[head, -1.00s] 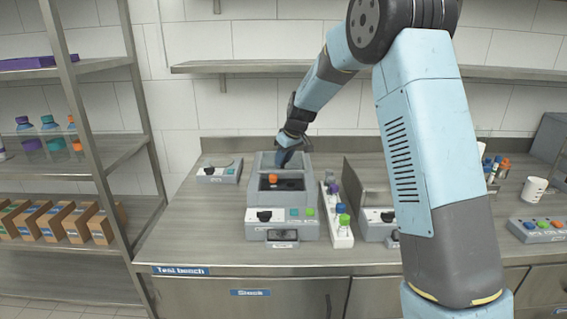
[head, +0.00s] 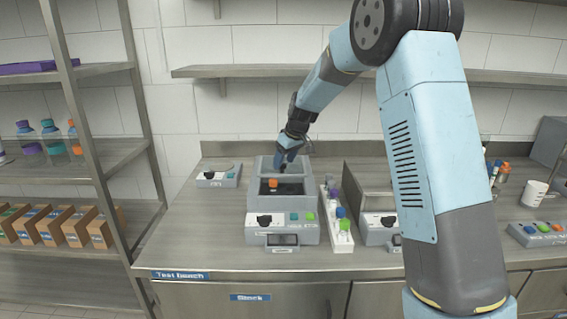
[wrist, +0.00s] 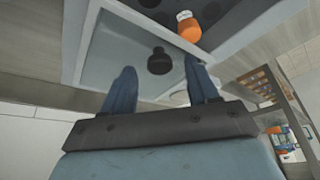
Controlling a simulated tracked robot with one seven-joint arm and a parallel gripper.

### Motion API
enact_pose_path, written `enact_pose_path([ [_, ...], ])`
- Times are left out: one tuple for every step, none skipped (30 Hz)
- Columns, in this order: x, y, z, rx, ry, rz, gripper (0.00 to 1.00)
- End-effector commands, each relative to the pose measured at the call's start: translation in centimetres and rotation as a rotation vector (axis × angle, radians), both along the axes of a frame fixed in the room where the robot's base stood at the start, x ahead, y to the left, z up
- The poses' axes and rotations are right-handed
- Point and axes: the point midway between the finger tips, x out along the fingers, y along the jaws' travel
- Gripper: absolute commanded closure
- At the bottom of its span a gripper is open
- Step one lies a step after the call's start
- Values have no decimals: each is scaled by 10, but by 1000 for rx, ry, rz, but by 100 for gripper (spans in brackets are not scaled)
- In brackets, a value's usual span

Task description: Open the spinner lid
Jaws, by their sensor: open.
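The spinner (head: 255,232) is a grey box on the bench with a dark knob and coloured buttons on its front. Its dark well shows on top, with an orange-capped vial (head: 272,183) in it. The vial also shows in the wrist view (wrist: 189,28). Behind the well, a pale-framed lid panel (wrist: 110,50) carries a round black knob (wrist: 158,61). My gripper (head: 284,164) is over the rear of the spinner. In the wrist view my gripper (wrist: 157,72) is open, its fingers apart on either side of the knob, with gaps on both sides.
A white rack (head: 341,242) of capped vials stands close to the spinner's right, with another grey device (head: 376,229) beyond it. A small control box (head: 218,176) sits to the left. A wall shelf (head: 240,71) runs behind. Bare bench lies left of the spinner.

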Motion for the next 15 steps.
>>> enact_pose_path([
  [-2,-3,8,0,-3,-1,41],
  [-3,-4,14,0,-4,-1,41],
  [-5,-6,21,0,-4,-1,41],
  [-7,-8,26,0,-4,-1,41],
  [-8,-9,32,0,-4,-1,41],
  [-11,-12,39,1,-5,-1,41],
  [-12,-13,45,1,-3,-1,41],
  [-14,-15,50,1,-3,-1,41],
  [-16,-17,58,1,-5,-1,41],
  [-18,-18,63,0,-4,-1,41],
  [-20,-20,68,0,-4,-1,41],
  [-21,-22,75,-1,-5,-2,41],
  [-23,-24,80,0,-4,-1,41],
  [-24,-25,85,0,-4,-2,41],
  [-26,-26,90,0,-4,-2,41],
])
